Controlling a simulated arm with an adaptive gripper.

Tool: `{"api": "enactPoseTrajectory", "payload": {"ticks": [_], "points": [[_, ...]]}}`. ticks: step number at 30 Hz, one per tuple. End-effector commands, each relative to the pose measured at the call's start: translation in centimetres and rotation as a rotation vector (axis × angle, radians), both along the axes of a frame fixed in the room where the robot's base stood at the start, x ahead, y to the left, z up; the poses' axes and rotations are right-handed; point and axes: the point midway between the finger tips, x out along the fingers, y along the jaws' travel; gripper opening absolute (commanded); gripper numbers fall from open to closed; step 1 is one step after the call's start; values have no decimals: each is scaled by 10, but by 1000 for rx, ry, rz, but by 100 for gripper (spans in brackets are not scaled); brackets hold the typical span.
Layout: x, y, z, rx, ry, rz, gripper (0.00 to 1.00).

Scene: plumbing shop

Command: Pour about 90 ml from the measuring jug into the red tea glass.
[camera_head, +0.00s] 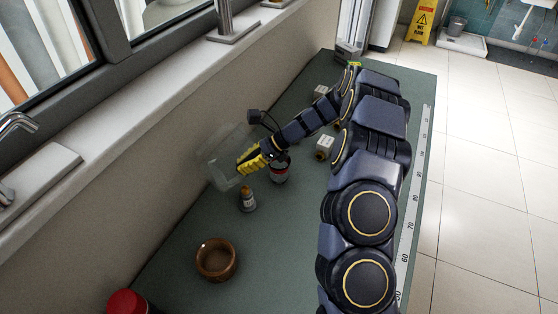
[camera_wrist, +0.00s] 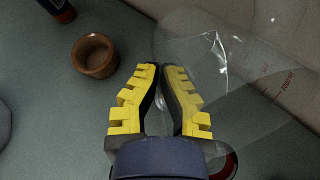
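The measuring jug (camera_head: 222,165) is clear glass or plastic. In the head view it is at my gripper (camera_head: 246,163), beside the wall and seemingly tilted. In the wrist view the jug (camera_wrist: 270,75) fills the upper right, with red markings on its side. My yellow-padded gripper (camera_wrist: 165,78) has its fingertips close together, with a clear, shiny part of the jug between them, seemingly its handle. Any liquid level is hard to make out. I cannot clearly identify a red tea glass in either view.
A brown bowl (camera_head: 217,262) stands at the front of the green bench. A small bottle (camera_head: 247,201) and a dark red-banded container (camera_head: 279,172) stand near the gripper. A red-topped container (camera_head: 127,302) is at the lower left.

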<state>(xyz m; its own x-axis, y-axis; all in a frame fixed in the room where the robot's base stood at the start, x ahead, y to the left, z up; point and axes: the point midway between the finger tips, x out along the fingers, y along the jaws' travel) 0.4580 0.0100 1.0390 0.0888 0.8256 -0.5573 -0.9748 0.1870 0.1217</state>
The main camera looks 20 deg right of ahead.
Motion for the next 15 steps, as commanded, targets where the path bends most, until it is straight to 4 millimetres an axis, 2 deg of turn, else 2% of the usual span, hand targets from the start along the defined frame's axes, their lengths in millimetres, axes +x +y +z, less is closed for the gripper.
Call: {"api": "enactPoseTrajectory", "payload": {"ticks": [15], "points": [[1,-4,-1,79,-3,6,0]]}}
